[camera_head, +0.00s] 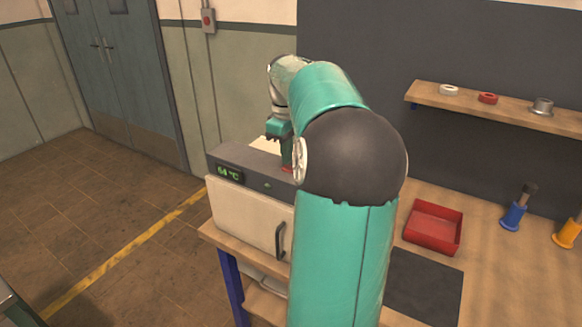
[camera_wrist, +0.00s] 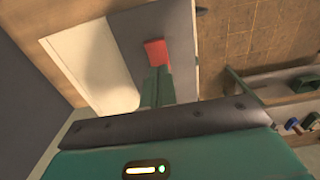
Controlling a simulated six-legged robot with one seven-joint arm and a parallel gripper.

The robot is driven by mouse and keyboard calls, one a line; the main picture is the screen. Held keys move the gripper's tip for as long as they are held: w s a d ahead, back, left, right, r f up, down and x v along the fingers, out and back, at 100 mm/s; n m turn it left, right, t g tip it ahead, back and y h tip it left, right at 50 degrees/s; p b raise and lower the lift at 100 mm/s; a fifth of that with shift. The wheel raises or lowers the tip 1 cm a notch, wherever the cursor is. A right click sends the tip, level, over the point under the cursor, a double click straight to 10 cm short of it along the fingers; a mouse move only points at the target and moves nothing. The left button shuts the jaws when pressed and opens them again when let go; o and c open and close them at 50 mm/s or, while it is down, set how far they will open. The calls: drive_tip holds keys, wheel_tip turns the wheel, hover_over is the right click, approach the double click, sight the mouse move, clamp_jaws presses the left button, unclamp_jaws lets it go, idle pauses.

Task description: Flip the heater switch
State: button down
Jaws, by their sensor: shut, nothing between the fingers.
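The vacuum chamber is a pale box with a white door (camera_head: 243,216) and a grey top panel (camera_head: 228,160) carrying a green display (camera_head: 229,173) that reads about 64 °C. A red switch (camera_wrist: 155,52) shows on the grey panel in the wrist view; in the head view only a bit of red (camera_head: 287,169) shows beside my arm. My gripper (camera_head: 287,162) points down over the panel, shut and empty. In the wrist view its fingertips (camera_wrist: 158,72) meet the red switch's edge in the picture; I cannot tell whether they touch it. My arm hides the panel's right part.
The chamber stands on a wooden bench. A red tray (camera_head: 433,246), a blue-handled tool (camera_head: 514,211) and a yellow holder (camera_head: 567,234) stand to the right. A wall shelf (camera_head: 500,109) holds several small parts. The floor at left is clear.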

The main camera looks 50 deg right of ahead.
wheel_tip(320, 180, up, 6)
drive_tip(key=shift+f, duration=0.1)
idle(0.6)
drive_tip(key=shift+s, duration=0.1)
idle(0.5)
